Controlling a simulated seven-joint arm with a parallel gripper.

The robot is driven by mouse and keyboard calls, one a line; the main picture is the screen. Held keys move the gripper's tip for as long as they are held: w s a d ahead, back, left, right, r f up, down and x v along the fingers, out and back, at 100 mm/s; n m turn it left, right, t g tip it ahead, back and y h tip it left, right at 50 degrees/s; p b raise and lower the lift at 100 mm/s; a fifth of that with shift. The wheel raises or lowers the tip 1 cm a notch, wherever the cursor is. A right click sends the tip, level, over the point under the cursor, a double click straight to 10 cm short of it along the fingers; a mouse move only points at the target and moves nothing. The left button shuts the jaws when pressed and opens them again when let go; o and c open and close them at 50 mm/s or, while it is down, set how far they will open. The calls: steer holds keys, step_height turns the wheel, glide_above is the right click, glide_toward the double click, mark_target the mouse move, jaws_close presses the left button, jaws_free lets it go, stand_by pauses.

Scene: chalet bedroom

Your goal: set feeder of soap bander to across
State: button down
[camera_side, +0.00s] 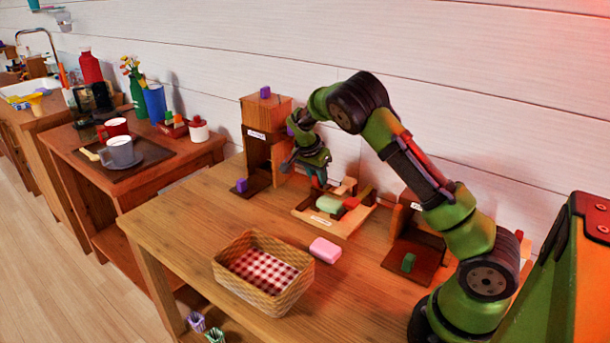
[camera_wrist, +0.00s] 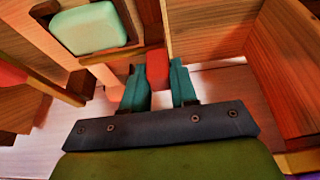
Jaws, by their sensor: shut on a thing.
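A low wooden device (camera_side: 331,224), which I take to be the soap bander, stands mid-table with a small label on its front, unreadable here. A pale green soap (camera_side: 329,204) lies in it and shows at the top of the wrist view (camera_wrist: 90,27). My gripper (camera_side: 317,180) is down at the device's back left. In the wrist view my gripper (camera_wrist: 158,85) has its teal fingers on both sides of a small red block (camera_wrist: 157,68), shut on it. The fingers hide part of the block. I cannot tell which part is the feeder or how it is set.
A tall wooden unit (camera_side: 256,110) with purple blocks stands left of the gripper. Another wooden unit (camera_side: 400,215) with a green piece (camera_side: 408,262) stands right. A pink soap (camera_side: 325,250) and a wicker basket (camera_side: 262,292) lie in front.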

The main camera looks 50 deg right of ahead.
steer(key=a, duration=0.5)
steer(key=shift+a, duration=0.2)
steer(key=c, duration=1)
jaws_free()
steer(key=shift+o, duration=0.2)
steer(key=shift+d, duration=0.1)
steer(key=shift+r, duration=0.2)
steer(key=v, duration=1.6)
steer(key=shift+a+r, duration=0.25)
